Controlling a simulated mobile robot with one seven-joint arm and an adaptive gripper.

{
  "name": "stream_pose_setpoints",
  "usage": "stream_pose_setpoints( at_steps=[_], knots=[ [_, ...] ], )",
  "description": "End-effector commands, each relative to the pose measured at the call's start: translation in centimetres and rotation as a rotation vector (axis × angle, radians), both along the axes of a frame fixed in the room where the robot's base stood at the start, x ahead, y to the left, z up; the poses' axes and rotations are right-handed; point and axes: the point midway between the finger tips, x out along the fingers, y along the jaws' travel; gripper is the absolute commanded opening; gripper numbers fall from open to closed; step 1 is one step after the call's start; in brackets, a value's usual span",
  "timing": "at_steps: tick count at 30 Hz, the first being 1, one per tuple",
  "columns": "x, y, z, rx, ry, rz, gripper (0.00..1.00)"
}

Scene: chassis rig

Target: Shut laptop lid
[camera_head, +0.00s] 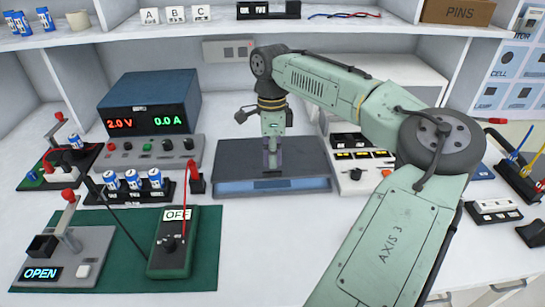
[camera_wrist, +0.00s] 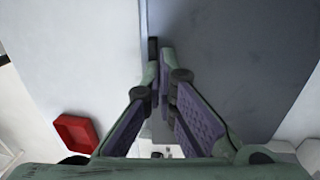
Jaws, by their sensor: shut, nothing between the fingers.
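The laptop (camera_head: 235,152) is a dark grey flat slab at the middle of the bench. A bluish band runs along its front side; I cannot tell exactly how far the lid is from the base. My gripper (camera_head: 271,168) points down over the middle of the laptop, its fingers together and empty. In the wrist view the fingertips (camera_wrist: 159,50) are at the slab's edge, with the dark grey surface (camera_wrist: 235,60) to the right and pale bench to the left. Whether they touch the lid is unclear. The fingers hide part of the laptop.
A power supply (camera_head: 150,103) reading 2.0 V and 0.0 A stands left. A green meter (camera_head: 171,250) marked OFF and a lever switch on a green mat are front left. A control panel (camera_head: 362,172) is close on the right. Bare bench lies in front of the laptop.

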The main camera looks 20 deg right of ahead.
Motion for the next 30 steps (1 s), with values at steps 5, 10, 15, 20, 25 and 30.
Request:
stream_pose_setpoints(
  at_steps=[5,10,15,20,25,30],
  knots=[
    [-0.8,0.2,-2.7,-0.019,-0.085,0.002,0.0],
    [-1.1,0.3,-3.6,-0.041,-0.157,0.001,0.0],
    [-1.0,0.3,-3.4,-0.047,-0.167,-0.002,0.0],
    [-1.1,0.3,-3.4,-0.047,-0.166,-0.002,0.0],
    [-0.9,0.1,-2.9,-0.046,-0.166,-0.001,0.0],
    [-0.3,-0.7,-0.8,-0.044,-0.166,0.0,0.0]
  ],
)
